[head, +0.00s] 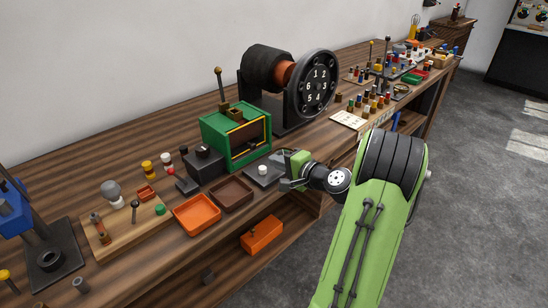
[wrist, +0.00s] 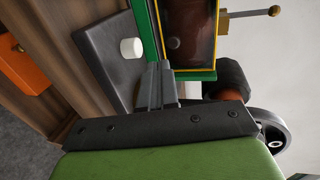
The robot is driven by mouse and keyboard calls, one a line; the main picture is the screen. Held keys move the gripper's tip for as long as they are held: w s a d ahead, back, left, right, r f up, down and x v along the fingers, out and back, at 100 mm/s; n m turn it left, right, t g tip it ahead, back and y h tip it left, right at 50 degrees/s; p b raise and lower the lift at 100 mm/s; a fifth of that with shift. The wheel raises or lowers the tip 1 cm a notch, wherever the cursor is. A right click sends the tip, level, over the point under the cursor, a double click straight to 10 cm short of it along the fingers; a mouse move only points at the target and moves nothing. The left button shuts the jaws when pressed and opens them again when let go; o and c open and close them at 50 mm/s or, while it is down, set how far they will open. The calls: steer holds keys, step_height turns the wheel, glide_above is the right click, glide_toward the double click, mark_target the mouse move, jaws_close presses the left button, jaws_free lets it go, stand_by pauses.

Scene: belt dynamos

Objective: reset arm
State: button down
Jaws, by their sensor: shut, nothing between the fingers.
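My green arm reaches over the wooden bench, and my gripper (head: 287,184) is shut and empty beside a flat grey pad (head: 257,177) with a white knob on it. In the wrist view my gripper's fingers (wrist: 163,68) lie together, in front of the grey pad's edge and near the green frame of the box. The white knob (wrist: 131,48) stands clear to the left of the fingers there. The green box (head: 212,128) with a dark front window is just behind my gripper.
An orange tray (head: 197,225) and a brown tray (head: 231,206) lie left of my gripper. A black numbered dial (head: 318,112) stands behind. A blue press (head: 12,217) is at the far left. An orange bin (head: 262,238) sits on the lower shelf. The grey floor at right is clear.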

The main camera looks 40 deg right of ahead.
steer(key=shift+s+f, duration=0.15)
steer(key=shift+s, duration=0.2)
steer(key=f+v, duration=0.1)
steer(key=v, duration=0.5)
steer(key=shift+s, duration=0.45)
steer(key=shift+f, duration=0.1)
